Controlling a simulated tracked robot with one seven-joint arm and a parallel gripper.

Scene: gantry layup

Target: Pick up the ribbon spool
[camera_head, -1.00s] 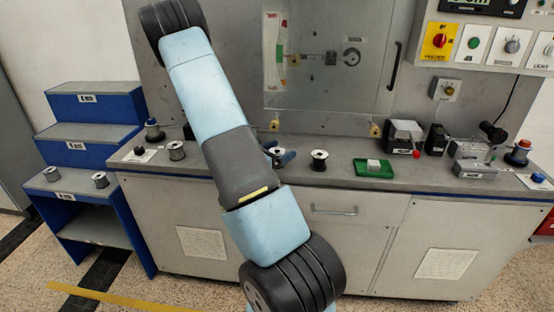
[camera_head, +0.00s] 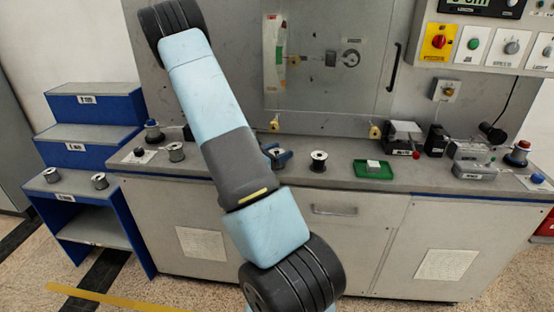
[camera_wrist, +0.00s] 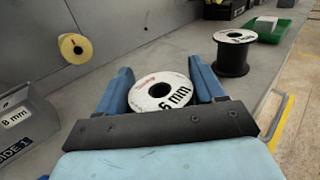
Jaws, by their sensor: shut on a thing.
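A white-topped ribbon spool marked "6 mm" (camera_wrist: 150,84) sits between the two blue fingers of my gripper (camera_wrist: 158,76) in the wrist view. The fingers are shut on it from both sides. In the head view, my gripper (camera_head: 276,159) and the top of this spool (camera_head: 279,152) show just right of my arm, at the grey bench. My arm hides part of them. I cannot tell whether the spool touches the bench. A second spool, with a white top and dark body, stands upright to the right (camera_head: 318,160); it also shows in the wrist view (camera_wrist: 234,58).
A green tray (camera_head: 360,172) holding a pale block lies further right on the bench (camera_head: 335,179). Grey and black boxes (camera_head: 402,136) stand beyond it. Yellow rolls (camera_head: 375,131) are on the back panel. Blue steps (camera_head: 90,108) with spools stand at the left.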

